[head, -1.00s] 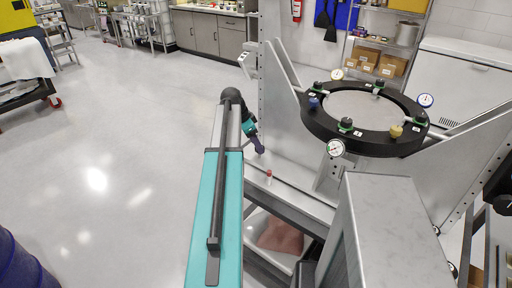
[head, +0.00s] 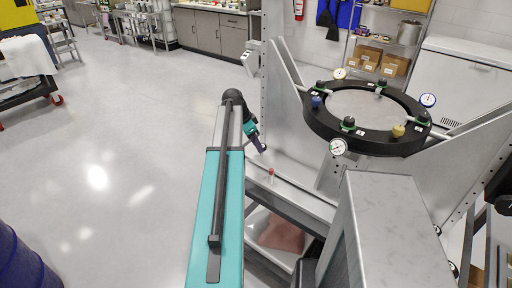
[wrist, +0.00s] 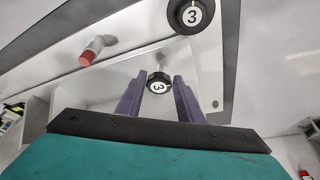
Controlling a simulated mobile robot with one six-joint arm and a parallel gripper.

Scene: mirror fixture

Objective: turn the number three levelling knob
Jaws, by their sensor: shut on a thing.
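A black knob with a white face marked 3 (wrist: 158,84) sits between the two purple fingers of my gripper (wrist: 158,88) in the wrist view. The fingers are shut on its sides, and its number looks tilted. In the head view my gripper (head: 262,148) reaches the lower plate of the metal fixture, left of the black ring (head: 322,122). The gripped knob cannot be made out there.
A small red-capped post (wrist: 92,50) stands left of the knob, and it also shows in the head view (head: 271,173). The ring carries several knobs and dial gauges (head: 338,146). A grey metal box (head: 385,225) stands at the front right. Open floor lies left.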

